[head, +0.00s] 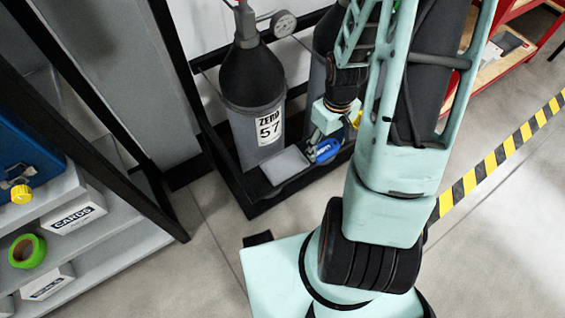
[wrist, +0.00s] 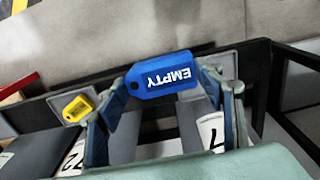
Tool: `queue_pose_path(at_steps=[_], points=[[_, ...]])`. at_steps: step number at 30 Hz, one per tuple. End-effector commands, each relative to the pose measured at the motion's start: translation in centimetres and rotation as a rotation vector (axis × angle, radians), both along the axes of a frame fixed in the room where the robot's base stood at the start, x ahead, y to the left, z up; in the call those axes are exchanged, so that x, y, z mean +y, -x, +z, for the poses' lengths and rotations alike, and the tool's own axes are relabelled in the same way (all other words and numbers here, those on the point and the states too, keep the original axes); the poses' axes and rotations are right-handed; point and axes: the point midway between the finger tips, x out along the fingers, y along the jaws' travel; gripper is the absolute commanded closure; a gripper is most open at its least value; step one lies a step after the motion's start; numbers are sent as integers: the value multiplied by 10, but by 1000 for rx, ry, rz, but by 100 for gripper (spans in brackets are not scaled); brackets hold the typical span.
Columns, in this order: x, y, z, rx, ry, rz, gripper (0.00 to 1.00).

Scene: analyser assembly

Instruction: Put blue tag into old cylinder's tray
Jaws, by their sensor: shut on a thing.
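The blue tag (wrist: 158,79), lettered "EMPTY", is between the fingertips of my gripper (wrist: 170,82), which is shut on it. In the head view the blue tag (head: 327,151) and my gripper (head: 316,137) are low at the black rack, just right of a pale grey tray (head: 284,166). This tray lies in front of a dark cylinder (head: 251,85) labelled "ZERO 57" and looks empty. A second cylinder (head: 322,48) is mostly hidden by my arm. In the wrist view a yellow tag (wrist: 77,108) lies in another tray (wrist: 58,103) at left. Which cylinder is the old one cannot be told.
The black rack (head: 247,204) has a raised front rail near my gripper. Shelves with a blue case (head: 28,150), green tape (head: 27,251) and boxes stand at left. A red bench (head: 490,68) and striped yellow-black band (head: 505,150) are at right. The floor in front is clear.

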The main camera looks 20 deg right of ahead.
Motion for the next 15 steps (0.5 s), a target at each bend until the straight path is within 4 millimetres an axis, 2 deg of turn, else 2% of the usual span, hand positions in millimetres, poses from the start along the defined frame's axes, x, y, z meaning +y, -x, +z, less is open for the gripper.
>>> queue_pose_path(at_steps=[1, 9, 15], points=[[11, -5, -9, 0, 0, 9, 61], [61, -30, -34, 0, -1, 8, 61], [87, -43, -70, 2, 0, 5, 61]])
